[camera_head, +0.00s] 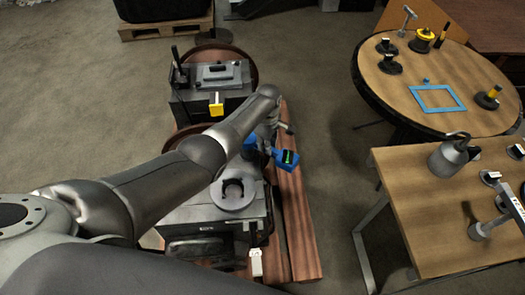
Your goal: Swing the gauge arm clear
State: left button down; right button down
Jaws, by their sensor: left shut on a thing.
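The gauge is a blue box with a lit green display (287,157), at the middle of the head view above the engine block's right side. A blue post (250,146) stands just left of it, and the arm between them is mostly hidden by my wrist. My left arm reaches in from the lower left across the engine. My left gripper (268,143) is at the gauge arm, beside the blue box, and is shut on the arm. Its fingertips are small and partly hidden. My right gripper is not in view.
The near engine block (236,213) carries a grey round fitting with a notch (233,188). A second block (211,77) with a yellow tag stands behind. A round table (432,76) with a blue frame and a rectangular bench (430,212) stand right. Floor between is clear.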

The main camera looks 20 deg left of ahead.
pick_arm(q)
jog(key=shift+w+a+n+b, duration=0.15)
jog(key=shift+w+n+b, duration=0.75)
jog(key=shift+n+b, duration=0.6)
jog(key=shift+w+a+n+b, duration=0.2)
jog(key=shift+w+n+b, duration=0.85)
jog(key=shift+b, duration=0.7)
jog(key=shift+w+a+n+b, duration=0.15)
jog(key=shift+w+n+b, duration=0.65)
jog(key=shift+n+b, duration=0.7)
jog(key=c, duration=1.4)
grip_release()
jog(key=shift+o, duration=0.2)
jog(key=shift+d, duration=0.1)
notch_tip(320, 180, up, 12)
